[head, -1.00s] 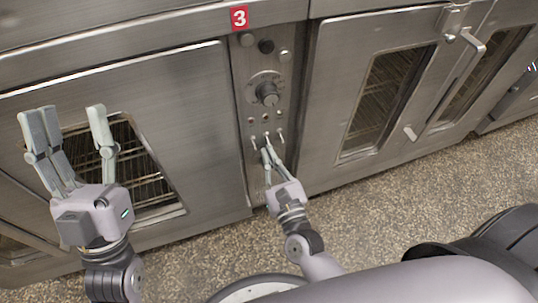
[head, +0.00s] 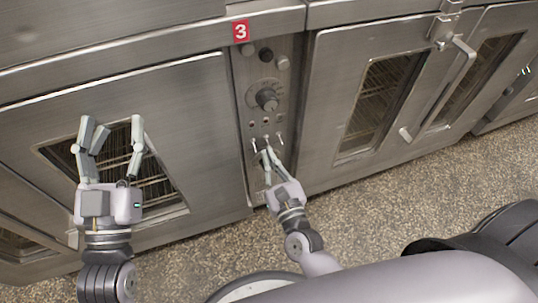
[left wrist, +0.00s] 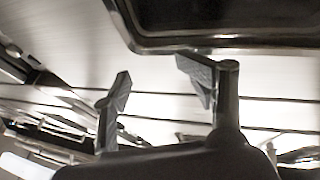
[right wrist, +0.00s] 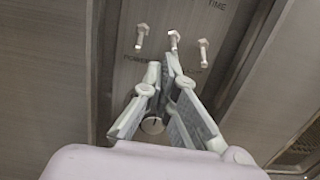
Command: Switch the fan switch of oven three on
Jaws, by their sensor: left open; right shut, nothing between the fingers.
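Oven three's control panel (head: 239,70) stands below a red label with a 3 (head: 240,31). Three small toggle switches sit in a row low on it: left (right wrist: 141,34), middle (right wrist: 174,40) and right (right wrist: 203,52). "POWER" reads below the left one; the other lower labels are hidden or too small, so I cannot tell which is the fan switch. My right gripper (head: 266,151) is shut and empty, its fingertips (right wrist: 163,65) just below the middle switch in the right wrist view; I cannot tell whether they touch the panel. My left gripper (head: 112,122) is open and empty before the left oven door.
A round knob (head: 267,99) and small lamps sit above the switches. The left oven door (head: 200,105) and right oven door (head: 325,85) flank the panel. A door handle (head: 455,70) sticks out at right. The speckled floor (head: 370,220) is clear in front of the right oven.

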